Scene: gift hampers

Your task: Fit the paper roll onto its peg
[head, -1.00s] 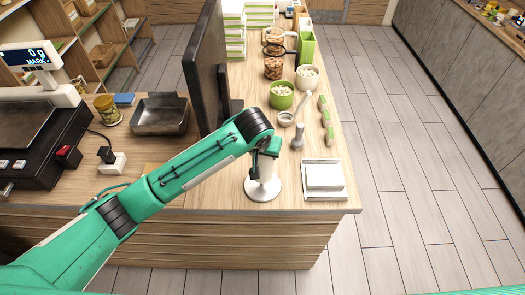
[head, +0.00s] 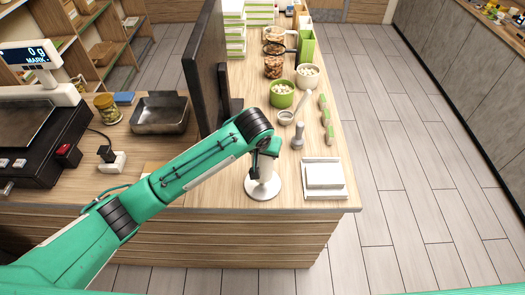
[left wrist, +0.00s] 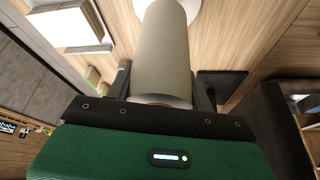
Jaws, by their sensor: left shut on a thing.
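The paper roll (left wrist: 162,50), a pale grey cylinder, is between the two fingers of my left gripper (left wrist: 162,88) in the left wrist view. In the head view, the gripper (head: 262,155) is over the round white base (head: 262,191) near the counter's front edge. It covers most of the roll (head: 266,171), which looks roughly upright above the base. The base also shows at the top of the left wrist view (left wrist: 207,8), past the roll's far end. The peg is hidden, and I cannot tell whether the roll is around it. My right gripper is not in view.
A stack of white square sheets (head: 323,175) lies right of the base. A grey pestle-like piece (head: 298,137), a green bowl (head: 282,95) and a white bowl (head: 308,77) stand behind. A dark monitor (head: 205,65) rises to the left. The counter ends close in front.

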